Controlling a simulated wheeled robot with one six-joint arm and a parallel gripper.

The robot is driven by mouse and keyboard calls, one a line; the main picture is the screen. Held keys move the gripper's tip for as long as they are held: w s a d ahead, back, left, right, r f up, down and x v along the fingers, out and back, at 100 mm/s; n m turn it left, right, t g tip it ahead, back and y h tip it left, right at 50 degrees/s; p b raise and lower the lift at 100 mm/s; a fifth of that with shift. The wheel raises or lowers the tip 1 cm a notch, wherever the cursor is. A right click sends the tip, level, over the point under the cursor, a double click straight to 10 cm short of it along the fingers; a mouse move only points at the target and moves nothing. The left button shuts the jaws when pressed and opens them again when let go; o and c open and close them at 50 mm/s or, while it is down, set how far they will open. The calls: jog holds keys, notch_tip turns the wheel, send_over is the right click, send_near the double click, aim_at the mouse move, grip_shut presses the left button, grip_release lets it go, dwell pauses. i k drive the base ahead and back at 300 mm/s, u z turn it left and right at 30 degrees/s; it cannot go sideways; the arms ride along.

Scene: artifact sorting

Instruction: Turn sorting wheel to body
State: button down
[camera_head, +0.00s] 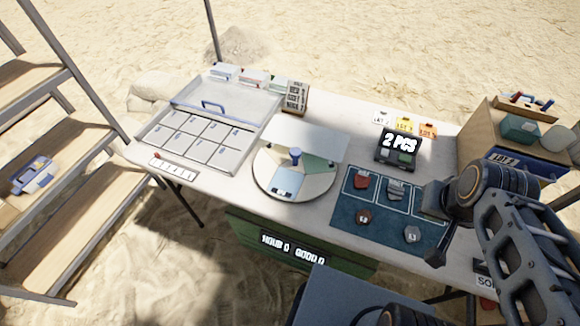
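The sorting wheel (262,178) is a round, pale disc lying flat on the white table, left of the middle. A blue knob (295,155) stands up near its centre. A light blue square picture panel (286,183) lies on its near part, and greenish wedges show at its right. A white plate covers or hides its far edge. My gripper (432,228) is at the right, over the right edge of the blue mat, well apart from the wheel. Its two dark fingers look spread, with nothing seen between them.
A blue mat (345,214) with several sherds lies right of the wheel. A dark "2 PCS" display (399,148) stands behind it. A wooden cabinet (480,135) stands at the right, shelves at far left.

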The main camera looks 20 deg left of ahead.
aim_at(285, 174)
jog(key=k, duration=0.55)
jog(key=u, duration=1)
jog(key=i, duration=0.5)
jog(key=z, duration=0.5)
jog(key=k, duration=1.25)
jog(key=u, duration=0.55)
jog(key=i, duration=1.5)
jog(key=z, duration=0.45)
